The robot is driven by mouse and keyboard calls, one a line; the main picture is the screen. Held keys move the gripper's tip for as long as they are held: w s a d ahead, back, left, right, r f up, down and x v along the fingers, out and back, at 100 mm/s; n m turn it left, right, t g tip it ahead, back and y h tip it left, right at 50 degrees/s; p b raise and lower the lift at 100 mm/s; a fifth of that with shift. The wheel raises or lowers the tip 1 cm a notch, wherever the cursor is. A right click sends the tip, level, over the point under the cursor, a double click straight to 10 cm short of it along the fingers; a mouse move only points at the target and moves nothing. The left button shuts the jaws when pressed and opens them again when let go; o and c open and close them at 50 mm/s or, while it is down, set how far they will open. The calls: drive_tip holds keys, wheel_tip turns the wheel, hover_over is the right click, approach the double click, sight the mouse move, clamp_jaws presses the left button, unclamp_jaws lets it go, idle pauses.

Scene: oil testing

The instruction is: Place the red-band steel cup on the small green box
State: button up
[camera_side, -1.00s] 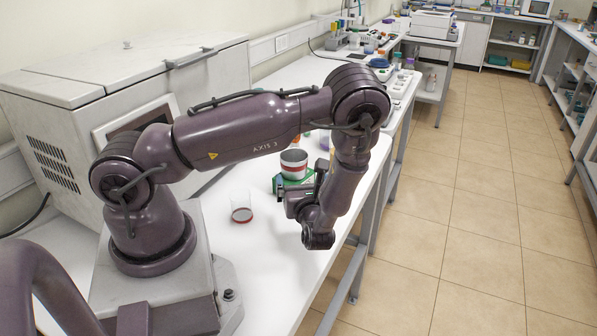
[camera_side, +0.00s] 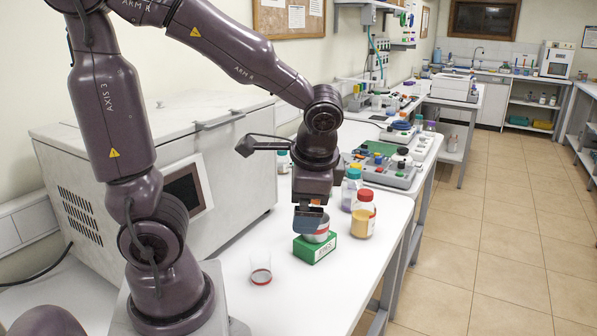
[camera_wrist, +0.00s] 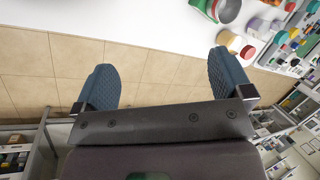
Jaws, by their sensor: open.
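The red-band steel cup (camera_side: 319,234) sits upright on the small green box (camera_side: 315,250) on the white bench, partly hidden by my gripper in the side view. In the wrist view the cup (camera_wrist: 229,10) is at the top right edge, with part of the green box (camera_wrist: 211,9) beside it. My gripper (camera_side: 308,222) is above the cup and overlaps it in the side view. In the wrist view my gripper (camera_wrist: 163,80) has its blue fingers wide apart with only floor visible between them. The cup lies beyond the right finger, apart from it.
The large grey machine (camera_side: 165,150) is at left. The bench's front right is clear.

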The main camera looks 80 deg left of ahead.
drive_tip(key=s+d+r+n+t+h, duration=0.2)
drive_tip(key=d+r+t+h, duration=0.2)
drive_tip(key=d+r+t, duration=0.2)
drive_tip(key=shift+s+r+n, duration=0.3)
drive_tip(key=shift+s+r, duration=0.05)
drive_tip(key=shift+r, duration=0.35)
